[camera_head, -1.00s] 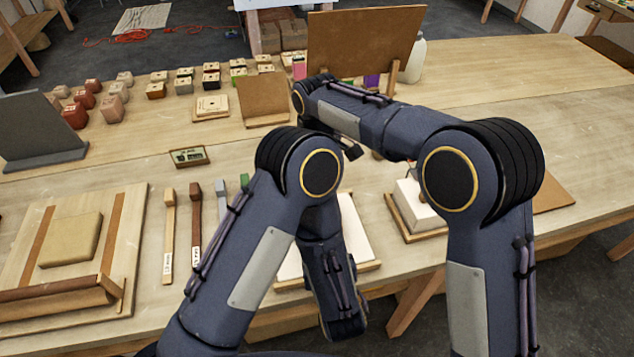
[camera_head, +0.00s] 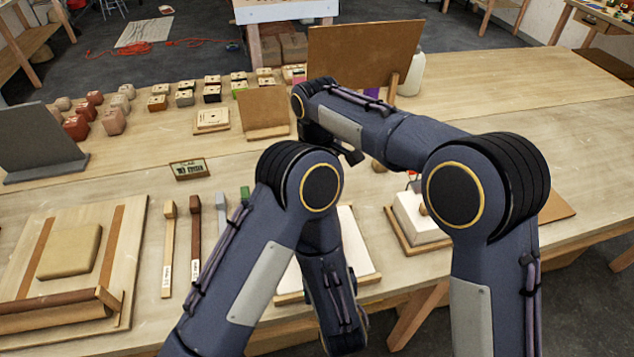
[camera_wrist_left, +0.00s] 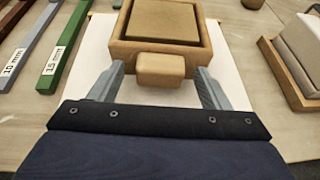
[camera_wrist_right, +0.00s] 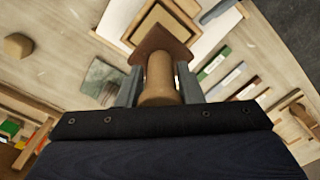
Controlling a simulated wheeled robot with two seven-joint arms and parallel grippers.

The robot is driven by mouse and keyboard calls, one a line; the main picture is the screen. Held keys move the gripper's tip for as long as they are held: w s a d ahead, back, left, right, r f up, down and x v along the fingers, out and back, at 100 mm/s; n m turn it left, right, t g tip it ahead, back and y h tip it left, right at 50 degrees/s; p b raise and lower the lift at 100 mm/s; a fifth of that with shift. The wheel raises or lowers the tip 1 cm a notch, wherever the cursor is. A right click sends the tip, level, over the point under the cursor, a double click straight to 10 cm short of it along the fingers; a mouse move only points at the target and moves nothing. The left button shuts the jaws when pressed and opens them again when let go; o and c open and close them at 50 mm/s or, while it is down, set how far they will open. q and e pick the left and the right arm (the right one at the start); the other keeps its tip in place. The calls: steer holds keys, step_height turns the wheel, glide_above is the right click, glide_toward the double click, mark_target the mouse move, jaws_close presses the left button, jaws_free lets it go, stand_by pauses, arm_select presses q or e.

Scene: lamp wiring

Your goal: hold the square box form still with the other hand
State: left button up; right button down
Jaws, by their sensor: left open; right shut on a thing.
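The square box form (camera_wrist_left: 118,48) is a wooden frame with a tan block (camera_wrist_left: 165,20) inside, on a white sheet. It also shows in the right wrist view (camera_wrist_right: 131,28); in the head view my arms hide it. My left gripper (camera_wrist_left: 160,78) is open, its fingers on either side of a small wooden block-like handle (camera_wrist_left: 160,69) at the form's near side. Contact with the handle cannot be told. My right gripper (camera_wrist_right: 160,84) is shut on the round wooden handle of a tool with a brown plate (camera_wrist_right: 166,40). The plate's end overlaps the form's edge in view.
Labelled bars (camera_head: 168,250) lie left of the white sheet. A board with a tan pad (camera_head: 70,250) lies far left. A white block on a wooden tray (camera_head: 418,222) stands at the right. Small coloured blocks (camera_head: 112,122) and an upright brown panel (camera_head: 362,45) are behind.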

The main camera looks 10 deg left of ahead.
arm_select(q)
steer(key=v, duration=1.2)
